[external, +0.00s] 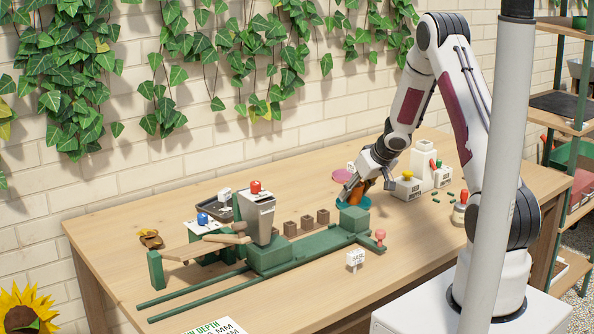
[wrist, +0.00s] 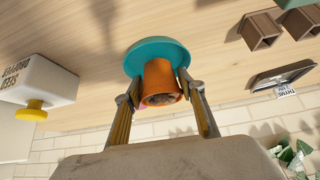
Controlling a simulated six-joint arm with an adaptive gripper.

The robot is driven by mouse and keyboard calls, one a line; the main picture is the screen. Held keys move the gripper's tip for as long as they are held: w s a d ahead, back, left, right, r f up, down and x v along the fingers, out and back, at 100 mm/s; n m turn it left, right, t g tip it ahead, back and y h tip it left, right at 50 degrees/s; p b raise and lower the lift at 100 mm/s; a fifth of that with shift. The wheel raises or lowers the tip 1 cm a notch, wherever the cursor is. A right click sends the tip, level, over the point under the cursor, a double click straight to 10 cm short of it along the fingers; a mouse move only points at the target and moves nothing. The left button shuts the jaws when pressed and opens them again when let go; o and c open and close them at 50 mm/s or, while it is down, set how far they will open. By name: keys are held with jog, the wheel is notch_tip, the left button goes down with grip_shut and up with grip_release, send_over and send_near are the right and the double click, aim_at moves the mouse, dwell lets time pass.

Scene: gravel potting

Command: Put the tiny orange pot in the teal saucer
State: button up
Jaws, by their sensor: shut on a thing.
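The tiny orange pot (wrist: 159,78) is between the two fingers of my gripper (wrist: 161,90), which is shut on it. In the wrist view its opening faces the camera and dark contents show inside. The teal saucer (wrist: 150,50) is directly beyond the pot in that view. In the external view my gripper (external: 364,186) points down at the saucer (external: 364,204), with the orange pot (external: 356,192) over it. I cannot tell whether the pot's base touches the saucer.
A pink round thing (external: 343,176) is just left of my gripper. A white box with a yellow knob (external: 407,187) stands to the right. A green block (external: 353,219) on a green rail is in front of the saucer. Several small brown pots (external: 306,222) stand to the left.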

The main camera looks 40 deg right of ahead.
jog(key=shift+f, duration=0.45)
jog(key=shift+f, duration=0.15)
jog(key=o, duration=1)
jog(key=shift+r, duration=0.2)
jog(key=shift+v, duration=5.95)
jog(key=shift+r, duration=0.1)
